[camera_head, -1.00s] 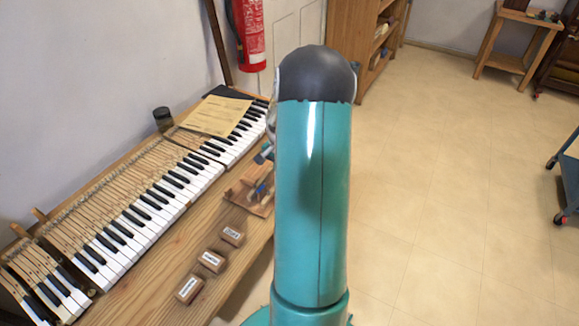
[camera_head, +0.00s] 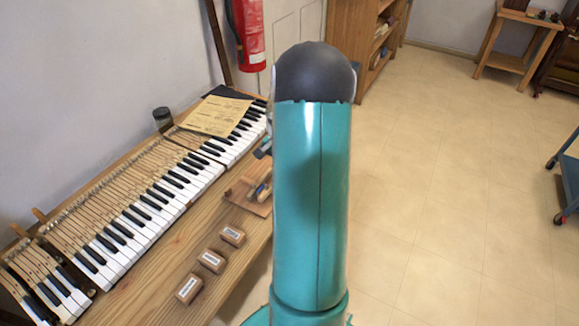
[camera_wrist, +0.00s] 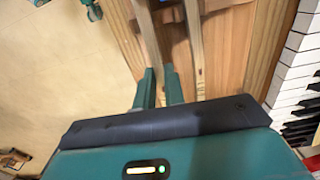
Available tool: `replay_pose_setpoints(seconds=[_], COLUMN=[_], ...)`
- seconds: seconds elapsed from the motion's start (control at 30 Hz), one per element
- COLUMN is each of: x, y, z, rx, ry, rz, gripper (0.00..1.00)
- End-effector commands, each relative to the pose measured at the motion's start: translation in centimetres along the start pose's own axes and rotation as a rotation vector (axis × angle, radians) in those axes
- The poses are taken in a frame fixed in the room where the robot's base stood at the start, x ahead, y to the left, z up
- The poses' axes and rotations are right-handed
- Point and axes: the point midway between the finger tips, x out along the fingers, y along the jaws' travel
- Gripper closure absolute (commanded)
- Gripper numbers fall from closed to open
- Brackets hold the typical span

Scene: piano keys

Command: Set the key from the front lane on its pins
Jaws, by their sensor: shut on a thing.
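In the wrist view my gripper (camera_wrist: 159,84) has its two teal fingers close about the near end of a long, pale wooden key (camera_wrist: 150,42). The held key points away from the palm, beside a wooden board. A second pale wooden stick (camera_wrist: 195,45) lies to its right, apart from the fingers. In the head view the keyboard (camera_head: 165,195) runs along the bench, its white and black keys in front of the bare wooden key levers. The pins are too small to make out. My arm hides most of the gripper there.
A small wooden tray (camera_head: 238,197) lies at the bench's front edge, partly behind my arm. Three labelled wooden blocks stand nearer, the middle one (camera_head: 211,261) among them. Paper sheets (camera_head: 216,115) and a dark jar (camera_head: 162,118) are at the back. Open floor (camera_head: 450,200) lies to the right.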

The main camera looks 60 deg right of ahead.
Motion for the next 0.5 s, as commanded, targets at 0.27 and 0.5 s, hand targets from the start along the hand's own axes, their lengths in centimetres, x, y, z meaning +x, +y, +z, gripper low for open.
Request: replay_pose_setpoints(seconds=[0.27, 0.5], x=[-1.3, -2.0], y=[-0.1, -0.1], z=[0.0, 0.0], rx=[-0.002, -0.003], ry=[0.001, 0.001], rz=[-0.001, 0.000], gripper=[1.00, 1.00])
